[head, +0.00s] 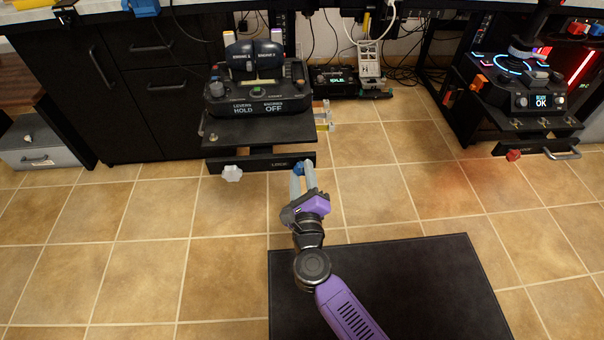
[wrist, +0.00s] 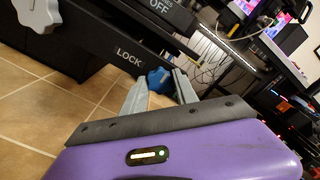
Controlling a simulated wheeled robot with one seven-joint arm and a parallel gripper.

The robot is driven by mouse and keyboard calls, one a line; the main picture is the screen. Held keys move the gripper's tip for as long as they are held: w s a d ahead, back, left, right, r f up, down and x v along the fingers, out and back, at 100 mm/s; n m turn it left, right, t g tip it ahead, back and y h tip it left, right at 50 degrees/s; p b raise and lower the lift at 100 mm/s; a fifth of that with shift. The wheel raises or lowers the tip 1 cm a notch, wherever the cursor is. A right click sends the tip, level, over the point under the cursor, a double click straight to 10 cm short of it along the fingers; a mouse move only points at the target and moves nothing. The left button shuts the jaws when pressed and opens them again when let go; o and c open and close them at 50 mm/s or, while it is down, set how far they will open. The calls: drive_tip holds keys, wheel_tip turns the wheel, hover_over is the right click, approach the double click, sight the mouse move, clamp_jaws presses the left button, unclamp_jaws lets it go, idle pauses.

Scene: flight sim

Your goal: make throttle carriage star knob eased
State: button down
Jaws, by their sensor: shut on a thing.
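The throttle carriage (head: 258,134) is a dark shelf bearing a throttle unit (head: 257,92) with two levers, and its panel reads "LEVERS HOLD" and "ENGINES OFF". A pale lobed star knob (head: 232,173) sits at the left of its front bar and shows at the top left of the wrist view (wrist: 38,12). A blue knob (wrist: 158,78) sits at the bar's right end beside the word LOCK. My gripper (head: 302,172) is shut on the blue knob, with a finger on each side of it. The fingers partly hide the blue knob in the head view.
A second control unit (head: 519,82) stands at the right with a red knob (head: 513,155) and a metal handle below. Dark cabinets (head: 150,85) stand at the back left. A black mat (head: 400,285) lies at the front. The tiled floor left of my arm is clear.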

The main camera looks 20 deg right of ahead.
drive_tip(key=shift+r+n+p, duration=0.1)
drive_tip(key=shift+n+p, duration=0.2)
drive_tip(key=shift+p, duration=0.05)
drive_tip(key=n+p, duration=0.2)
drive_tip(key=p, duration=0.1)
drive_tip(key=shift+r+n, duration=0.15)
drive_tip(key=shift+n, duration=0.15)
drive_tip(key=n+p, duration=0.8)
drive_tip(key=n, duration=0.1)
drive_tip(key=shift+n, duration=0.4)
drive_tip(key=shift+f+n+p, duration=0.25)
drive_tip(key=shift+n+p, duration=0.4)
drive_tip(key=shift+n, duration=0.75)
drive_tip(key=c, duration=0.9)
unclamp_jaws()
drive_tip(key=shift+c, duration=0.2)
